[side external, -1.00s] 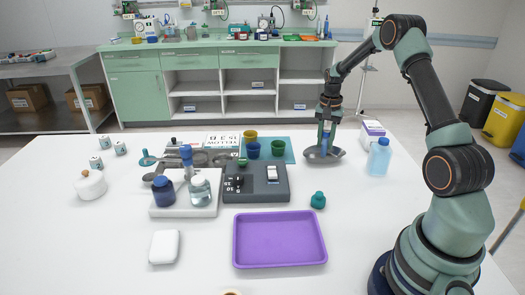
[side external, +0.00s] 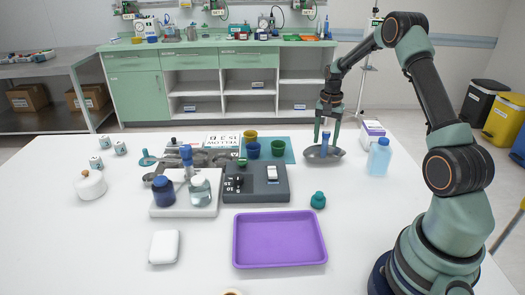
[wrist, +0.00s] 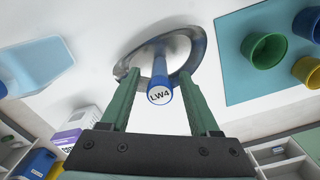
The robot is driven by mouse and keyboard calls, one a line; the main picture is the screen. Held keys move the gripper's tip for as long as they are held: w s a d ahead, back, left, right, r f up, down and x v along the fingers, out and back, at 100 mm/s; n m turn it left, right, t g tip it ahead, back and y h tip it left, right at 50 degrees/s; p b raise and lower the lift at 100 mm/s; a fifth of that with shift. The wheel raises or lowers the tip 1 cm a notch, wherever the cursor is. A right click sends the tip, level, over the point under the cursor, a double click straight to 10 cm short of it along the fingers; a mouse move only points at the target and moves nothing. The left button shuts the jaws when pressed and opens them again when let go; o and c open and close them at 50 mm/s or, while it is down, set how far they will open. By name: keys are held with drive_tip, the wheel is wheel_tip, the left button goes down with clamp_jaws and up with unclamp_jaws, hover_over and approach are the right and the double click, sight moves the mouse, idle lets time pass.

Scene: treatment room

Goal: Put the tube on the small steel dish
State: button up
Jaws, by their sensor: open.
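The tube (side external: 325,138), with a blue top, stands about upright in the small steel dish (side external: 338,155) at the back right of the table. In the wrist view the tube (wrist: 160,77) has a round end marked LW4, and its other end meets the inside of the dish (wrist: 130,62). My gripper (side external: 326,143) is open, with one finger on each side of the tube. In the wrist view my gripper (wrist: 163,88) shows a gap between each finger and the tube.
A light blue bottle (side external: 379,157) and a white-and-purple box (side external: 372,133) stand right of the dish. Yellow, blue and green cups (side external: 278,148) are left of it on a teal mat (side external: 290,158). A purple tray (side external: 280,240) lies in front. The table between is mostly clear.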

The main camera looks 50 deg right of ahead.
wheel_tip(320, 180, up, 10)
drive_tip(key=shift+r, duration=0.15)
drive_tip(key=shift+a+r, duration=0.1)
drive_tip(key=shift+r, duration=0.2)
drive_tip(key=s+a+r+n+t, duration=0.2)
drive_tip(key=a+r+n, duration=0.55)
drive_tip(key=a, duration=0.75)
drive_tip(key=s+a+r+n+t, duration=0.1)
drive_tip(key=s+a+n+t, duration=0.2)
drive_tip(key=s+a+n, duration=0.4)
drive_tip(key=s+a, duration=0.3)
drive_tip(key=a, duration=0.4)
drive_tip(key=shift+t, duration=0.3)
